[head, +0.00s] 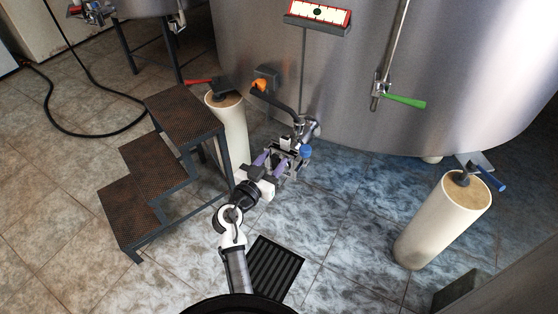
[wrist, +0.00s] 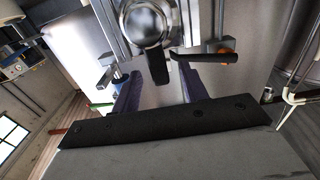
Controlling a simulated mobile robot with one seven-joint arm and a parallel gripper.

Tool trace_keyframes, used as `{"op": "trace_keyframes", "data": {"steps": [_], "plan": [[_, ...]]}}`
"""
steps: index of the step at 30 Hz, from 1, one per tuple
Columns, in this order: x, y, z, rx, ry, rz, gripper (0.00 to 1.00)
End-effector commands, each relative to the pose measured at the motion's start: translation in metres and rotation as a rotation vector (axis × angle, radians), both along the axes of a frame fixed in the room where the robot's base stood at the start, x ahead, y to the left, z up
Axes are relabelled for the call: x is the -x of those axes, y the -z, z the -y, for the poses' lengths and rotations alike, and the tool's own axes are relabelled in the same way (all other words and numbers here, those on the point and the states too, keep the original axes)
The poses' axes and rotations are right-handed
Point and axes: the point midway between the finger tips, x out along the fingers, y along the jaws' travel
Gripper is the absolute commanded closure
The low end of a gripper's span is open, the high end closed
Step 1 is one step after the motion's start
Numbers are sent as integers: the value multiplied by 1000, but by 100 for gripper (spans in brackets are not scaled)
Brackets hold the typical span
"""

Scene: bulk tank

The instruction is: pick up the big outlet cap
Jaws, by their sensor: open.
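A shiny round metal piece, apparently the big outlet cap (wrist: 148,22), shows at the top of the wrist view, at the end of the tank's outlet. In the head view the metal outlet fitting (head: 308,130) stands low in front of the big tank; I cannot make out the cap apart from it. My gripper (head: 278,153) is just in front of and below this fitting. The round piece lies beyond the fingertips, in line with the gap.
A cream post (head: 228,130) and dark steps (head: 160,165) stand left of my arm. Another cream post (head: 440,225) stands at right. A black floor grate (head: 274,268) lies below.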

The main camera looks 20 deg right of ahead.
Motion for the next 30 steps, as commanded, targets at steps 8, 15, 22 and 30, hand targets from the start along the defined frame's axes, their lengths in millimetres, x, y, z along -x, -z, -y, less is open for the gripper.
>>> {"op": "trace_keyframes", "data": {"steps": [8,15,22,30], "plan": [[-13,0,16,1,-2,-1,56],[-12,0,15,0,-1,0,69],[-12,0,15,1,-1,-1,100],[-12,-1,15,2,-1,1,100]]}}
